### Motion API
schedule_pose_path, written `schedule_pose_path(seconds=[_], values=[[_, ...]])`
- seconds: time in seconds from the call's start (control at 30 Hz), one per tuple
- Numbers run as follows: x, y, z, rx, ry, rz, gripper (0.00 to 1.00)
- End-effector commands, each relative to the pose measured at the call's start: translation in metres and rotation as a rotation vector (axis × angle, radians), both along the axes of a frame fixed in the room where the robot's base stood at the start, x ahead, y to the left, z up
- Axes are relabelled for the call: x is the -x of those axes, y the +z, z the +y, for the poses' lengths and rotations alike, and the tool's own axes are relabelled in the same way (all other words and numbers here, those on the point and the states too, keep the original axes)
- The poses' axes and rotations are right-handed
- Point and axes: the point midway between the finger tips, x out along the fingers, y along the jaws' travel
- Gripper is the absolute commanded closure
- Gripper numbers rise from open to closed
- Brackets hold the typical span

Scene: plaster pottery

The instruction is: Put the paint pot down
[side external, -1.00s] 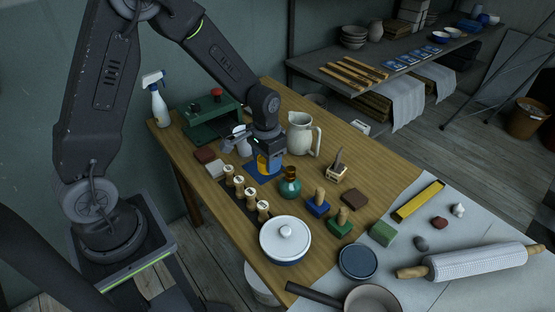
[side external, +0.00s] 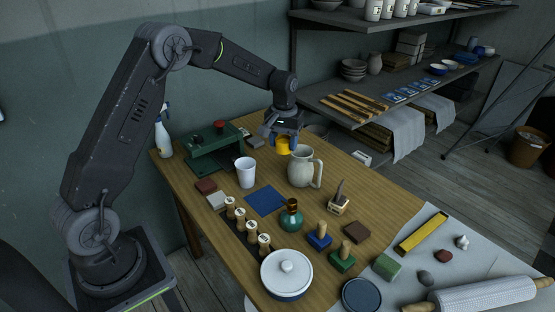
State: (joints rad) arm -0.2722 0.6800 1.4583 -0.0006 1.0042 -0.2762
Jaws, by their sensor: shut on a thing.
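The paint pot (side external: 283,146) is a small yellow-orange pot. My gripper (side external: 282,141) is shut on it and holds it up behind the pitcher, toward the far edge of the table. The gap between pot and table is hard to judge from this view. A blue square mat (side external: 265,201) lies bare on the wooden table (side external: 355,203).
A pale pitcher (side external: 301,167) stands just in front of the held pot. A green press (side external: 215,150) stands at the back left.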

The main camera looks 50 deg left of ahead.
Motion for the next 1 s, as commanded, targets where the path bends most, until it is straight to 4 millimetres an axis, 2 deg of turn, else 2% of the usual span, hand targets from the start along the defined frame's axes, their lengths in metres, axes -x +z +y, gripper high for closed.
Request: schedule_pose_path(seconds=[0.03, 0.2, 0.4, 0.5, 0.7, 1.0], values=[[-0.012, -0.001, 0.014, -0.001, 0.063, -0.001, 0.73], [-0.042, -0.001, 0.057, 0.0, 0.283, 0.0, 0.73], [-0.064, -0.004, 0.108, 0.0, 0.543, 0.0, 0.73], [-0.069, -0.005, 0.132, 0.001, 0.663, 0.001, 0.73], [-0.072, -0.008, 0.163, 0.001, 0.833, 0.001, 0.73], [-0.068, -0.011, 0.192, 0.0, 0.998, -0.001, 0.73]])
